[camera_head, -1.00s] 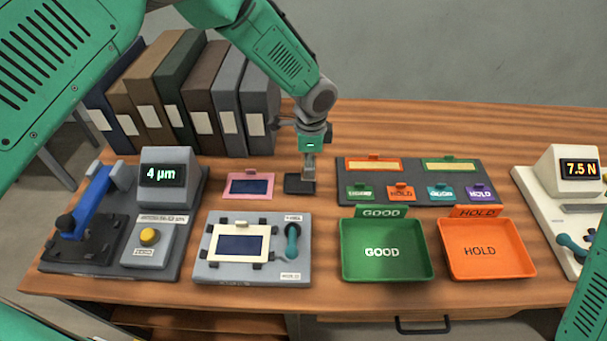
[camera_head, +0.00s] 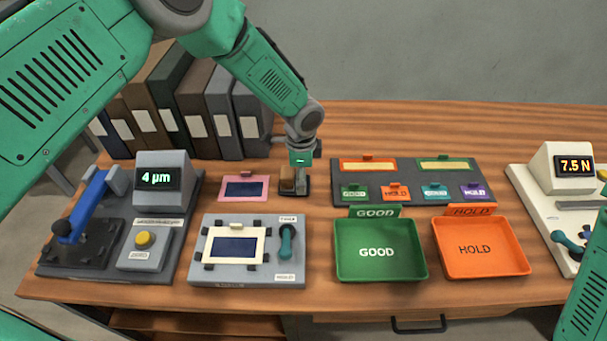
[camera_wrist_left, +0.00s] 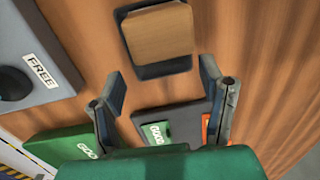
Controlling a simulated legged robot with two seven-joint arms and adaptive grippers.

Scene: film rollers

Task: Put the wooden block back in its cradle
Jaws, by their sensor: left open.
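The wooden block (camera_head: 287,180) is a small brown piece sitting in its dark cradle (camera_head: 294,193) on the table. In the left wrist view the block (camera_wrist_left: 157,33) lies on the dark cradle (camera_wrist_left: 160,71), whose rim shows around its near edge. My left gripper (camera_head: 304,183) is beside the block in the head view. My right gripper is out of view.
A pink-framed card (camera_head: 244,188) lies left of the cradle. A grey fixture (camera_head: 203,275) stands in front, with a green GOOD tray (camera_head: 350,270) and an orange HOLD tray (camera_head: 500,268) to its right. Binders (camera_head: 190,110) stand behind left. A label board (camera_head: 385,180) lies right.

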